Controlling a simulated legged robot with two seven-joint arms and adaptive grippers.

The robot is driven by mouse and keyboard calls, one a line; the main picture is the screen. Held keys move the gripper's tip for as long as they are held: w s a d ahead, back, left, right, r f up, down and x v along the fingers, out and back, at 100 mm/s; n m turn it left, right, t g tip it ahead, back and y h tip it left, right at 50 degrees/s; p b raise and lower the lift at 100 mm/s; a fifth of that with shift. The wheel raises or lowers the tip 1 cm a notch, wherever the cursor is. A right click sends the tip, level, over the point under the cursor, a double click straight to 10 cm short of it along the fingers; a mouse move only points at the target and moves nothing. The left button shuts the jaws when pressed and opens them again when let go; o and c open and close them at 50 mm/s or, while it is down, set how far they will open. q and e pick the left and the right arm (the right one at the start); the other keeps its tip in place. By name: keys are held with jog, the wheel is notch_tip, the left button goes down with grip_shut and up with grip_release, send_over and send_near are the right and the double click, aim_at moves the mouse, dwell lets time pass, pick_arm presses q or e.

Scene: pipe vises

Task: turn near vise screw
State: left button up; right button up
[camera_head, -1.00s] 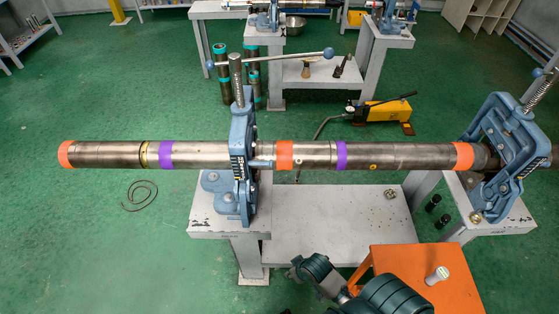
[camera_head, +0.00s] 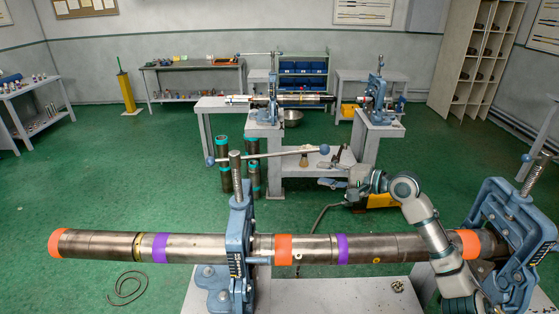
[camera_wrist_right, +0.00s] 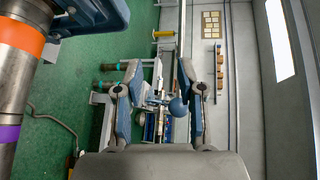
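The near vise (camera_head: 238,250) is blue and clamps a long steel pipe (camera_head: 195,247). Its threaded screw (camera_head: 236,175) stands upright, with a T-handle bar (camera_head: 270,154) across its top. A blue ball ends the bar on the right (camera_head: 325,149) and another on the left (camera_head: 211,161). My right gripper (camera_head: 324,175) points left, just below the right ball in the head view. In the right wrist view its fingers (camera_wrist_right: 158,105) are spread, with the ball (camera_wrist_right: 178,106) showing in the gap, nearer one finger. Contact cannot be told. My left gripper is out of view.
A second blue vise (camera_head: 515,235) holds the pipe's right end, close to my right arm. Behind stand another bench (camera_head: 325,188) with vises, dark upright pipes (camera_head: 223,165) and a yellow pump (camera_head: 380,201).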

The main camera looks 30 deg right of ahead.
notch_tip(320, 180, up, 3)
jog(key=p, duration=0.3)
send_near(279, 155)
jog(key=shift+m, duration=0.3)
jog(key=x, duration=0.1)
jog(key=p+x, duration=0.1)
jog(key=x, duration=0.3)
jog(key=shift+w+d+p, duration=0.2)
jog(key=shift+w+p, duration=0.1)
jog(key=shift+p, duration=0.1)
jog(key=x, duration=0.4)
jog(key=shift+w+a+f+p, duration=0.1)
jog(key=shift+p, duration=0.25)
jog(key=shift+w+a+f, duration=0.2)
jog(key=shift+w, duration=0.25)
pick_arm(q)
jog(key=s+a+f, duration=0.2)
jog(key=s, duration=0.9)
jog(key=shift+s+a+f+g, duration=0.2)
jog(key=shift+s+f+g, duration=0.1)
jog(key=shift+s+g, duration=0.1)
pick_arm(e)
grip_shut()
